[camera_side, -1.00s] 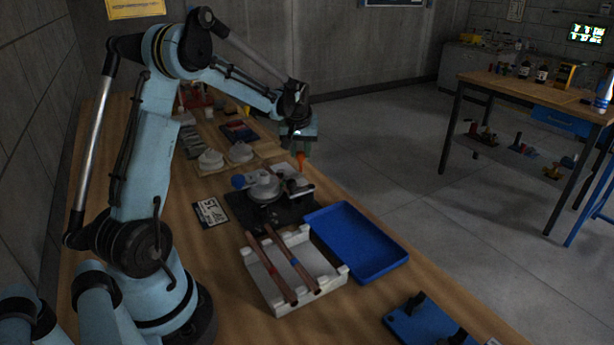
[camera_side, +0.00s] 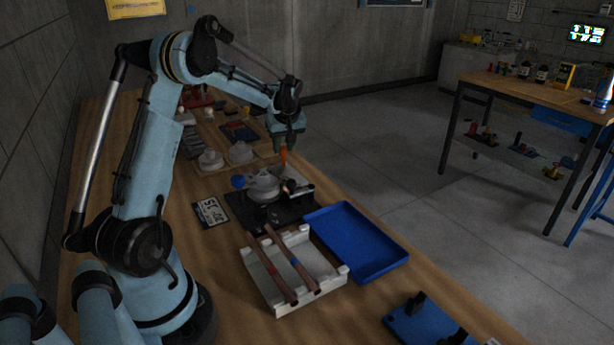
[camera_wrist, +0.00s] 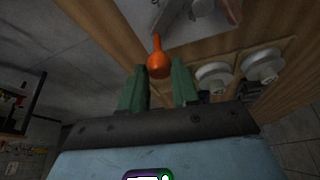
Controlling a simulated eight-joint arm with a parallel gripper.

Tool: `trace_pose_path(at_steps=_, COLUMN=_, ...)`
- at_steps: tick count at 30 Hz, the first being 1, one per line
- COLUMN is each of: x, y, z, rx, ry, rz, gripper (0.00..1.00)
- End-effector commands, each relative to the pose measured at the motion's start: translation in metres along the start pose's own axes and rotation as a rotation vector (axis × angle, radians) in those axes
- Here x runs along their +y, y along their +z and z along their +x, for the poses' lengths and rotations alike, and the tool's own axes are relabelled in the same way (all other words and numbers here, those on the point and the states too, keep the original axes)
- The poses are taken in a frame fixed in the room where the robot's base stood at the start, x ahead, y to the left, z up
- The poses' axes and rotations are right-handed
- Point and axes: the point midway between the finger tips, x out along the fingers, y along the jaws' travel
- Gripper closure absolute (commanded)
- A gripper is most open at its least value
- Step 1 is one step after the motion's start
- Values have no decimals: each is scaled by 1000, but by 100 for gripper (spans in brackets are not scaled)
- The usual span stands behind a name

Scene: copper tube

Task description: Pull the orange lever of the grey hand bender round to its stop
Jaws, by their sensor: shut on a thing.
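The grey hand bender (camera_side: 264,186) stands on a dark base plate (camera_side: 289,212) on the wooden bench. Its orange lever (camera_side: 284,154) points up at the bender's far right side. My gripper (camera_side: 284,148) is at the lever's top and shut on it. In the wrist view the lever's orange grip (camera_wrist: 158,64) shows between the two green fingers of my gripper (camera_wrist: 159,72). A short copper-coloured piece (camera_side: 290,185) shows at the bender; how it sits there is hard to tell.
A white rack (camera_side: 262,287) with two copper tubes (camera_side: 277,272) stands in front of the bender. An empty blue tray (camera_side: 372,262) lies to its right. White round pieces (camera_side: 240,151) sit on a board behind. A label card (camera_side: 210,212) lies at left.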

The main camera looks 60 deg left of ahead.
Motion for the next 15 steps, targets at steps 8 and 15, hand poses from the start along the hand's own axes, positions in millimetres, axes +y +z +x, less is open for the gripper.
trace_pose_path(at_steps=8, x=-9, y=-7, z=2, rx=3, ry=-30, rz=-69, gripper=100)
trace_pose_path(at_steps=15, x=-10, y=-7, z=2, rx=4, ry=-34, rz=-78, gripper=100)
